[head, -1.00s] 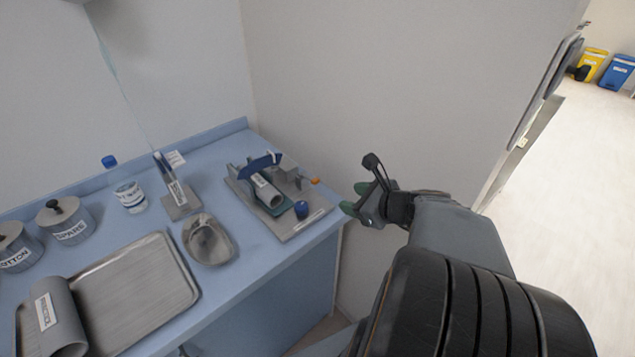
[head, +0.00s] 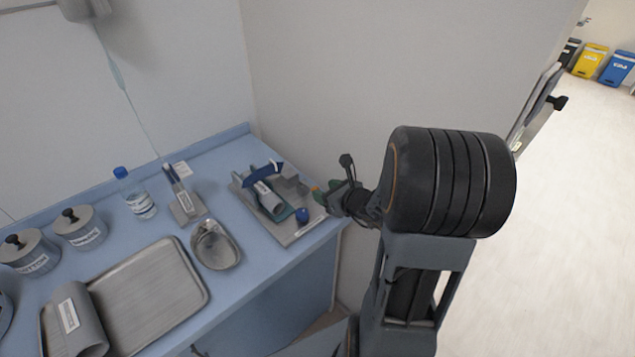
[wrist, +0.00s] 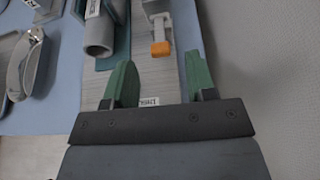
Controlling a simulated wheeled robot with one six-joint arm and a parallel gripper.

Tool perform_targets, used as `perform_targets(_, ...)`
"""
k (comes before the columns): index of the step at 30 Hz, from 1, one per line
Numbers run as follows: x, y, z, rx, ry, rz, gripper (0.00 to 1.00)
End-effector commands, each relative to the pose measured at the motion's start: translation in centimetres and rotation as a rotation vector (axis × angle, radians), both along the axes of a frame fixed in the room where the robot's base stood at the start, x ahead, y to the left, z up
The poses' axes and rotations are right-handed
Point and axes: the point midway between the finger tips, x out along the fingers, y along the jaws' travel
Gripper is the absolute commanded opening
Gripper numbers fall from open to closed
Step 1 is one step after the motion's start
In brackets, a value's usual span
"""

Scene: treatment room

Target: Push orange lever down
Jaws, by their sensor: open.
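The orange lever (wrist: 160,48) is a small orange-tipped handle on a grey metal fixture, seen in the wrist view just beyond the gap between my fingertips. In the head view its orange tip (head: 315,190) shows at the right side of the fixture's base plate (head: 290,236), close to my gripper (head: 325,194). My gripper, with green fingers, also shows in the wrist view (wrist: 162,75). It is open and empty, and the lever tip appears apart from both fingers. Whether the fingers are level with the lever cannot be told.
The fixture also carries a grey cylinder (head: 268,200), a blue handle (head: 262,168) and a blue knob (head: 302,215). A kidney dish (head: 216,246), a metal tray (head: 150,295) and a bottle (head: 138,197) stand on the blue counter. A wall (head: 340,80) rises behind the gripper.

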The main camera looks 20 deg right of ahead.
Motion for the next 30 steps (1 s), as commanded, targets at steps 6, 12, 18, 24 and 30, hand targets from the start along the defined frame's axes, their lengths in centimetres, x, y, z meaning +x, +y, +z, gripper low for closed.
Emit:
perform_targets(6,2.5,0.9,-1.4,0.000,0.002,0.003,0.51)
perform_targets(12,3.5,1.2,-1.7,0.000,0.001,0.002,0.51)
perform_targets(18,3.7,1.2,-1.8,0.000,0.000,0.000,0.51)
perform_targets(24,3.7,1.2,-1.8,-0.001,0.000,0.000,0.47)
perform_targets(30,3.7,1.2,-1.8,-0.001,0.000,0.001,0.28)
